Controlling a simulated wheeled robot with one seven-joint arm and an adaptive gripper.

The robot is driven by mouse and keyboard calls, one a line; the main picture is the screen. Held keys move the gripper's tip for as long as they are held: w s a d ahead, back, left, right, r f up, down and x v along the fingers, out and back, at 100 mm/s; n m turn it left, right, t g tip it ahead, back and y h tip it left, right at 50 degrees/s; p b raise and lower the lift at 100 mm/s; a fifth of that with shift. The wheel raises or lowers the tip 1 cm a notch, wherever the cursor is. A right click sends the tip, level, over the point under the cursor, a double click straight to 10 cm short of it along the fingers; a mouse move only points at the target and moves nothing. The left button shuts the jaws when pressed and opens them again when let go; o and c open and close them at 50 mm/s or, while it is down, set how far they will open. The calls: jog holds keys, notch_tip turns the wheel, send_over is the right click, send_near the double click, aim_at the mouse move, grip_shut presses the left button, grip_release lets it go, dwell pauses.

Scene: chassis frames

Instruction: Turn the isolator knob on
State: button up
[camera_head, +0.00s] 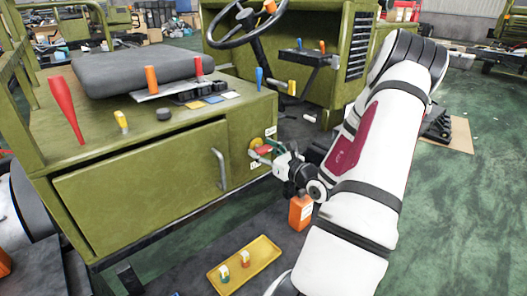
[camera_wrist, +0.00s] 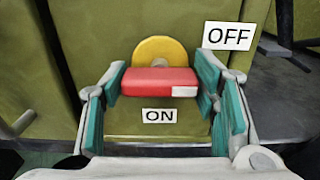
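The isolator knob (camera_wrist: 150,80) is a red bar with a white mark at its right end, in front of a yellow disc (camera_wrist: 158,50). In the wrist view the bar lies level. The ON label (camera_wrist: 159,115) is below it and the OFF label (camera_wrist: 229,36) is at its upper right. My gripper (camera_wrist: 161,82) is open, with one teal-padded finger beside each end of the bar. I cannot tell whether the pads touch it. In the head view the knob (camera_head: 263,149) shows on the green chassis front, partly hidden by my gripper (camera_head: 268,153).
A grey door handle (camera_head: 219,168) is left of the knob on the green cabinet (camera_head: 150,180). An orange container (camera_head: 300,211) stands below my gripper. A yellow tray (camera_head: 262,265) with small items lies on the floor. A steering wheel (camera_head: 246,38) is above.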

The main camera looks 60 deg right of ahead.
jog(key=c, duration=0.4)
jog(key=shift+c, duration=0.2)
jog(key=shift+m+p, duration=0.3)
jog(key=shift+p, duration=0.05)
jog(key=m+p, duration=0.2)
jog(key=shift+r+m, duration=0.1)
jog(key=shift+m, duration=0.2)
jog(key=m+p, duration=0.3)
jog(key=m, duration=0.1)
jog(key=shift+m+p, duration=0.3)
jog(key=m+p, duration=0.3)
jog(key=m, duration=0.2)
jog(key=shift+s, duration=0.1)
jog(key=shift+m+p, duration=1.2)
jog(key=shift+m, duration=1.3)
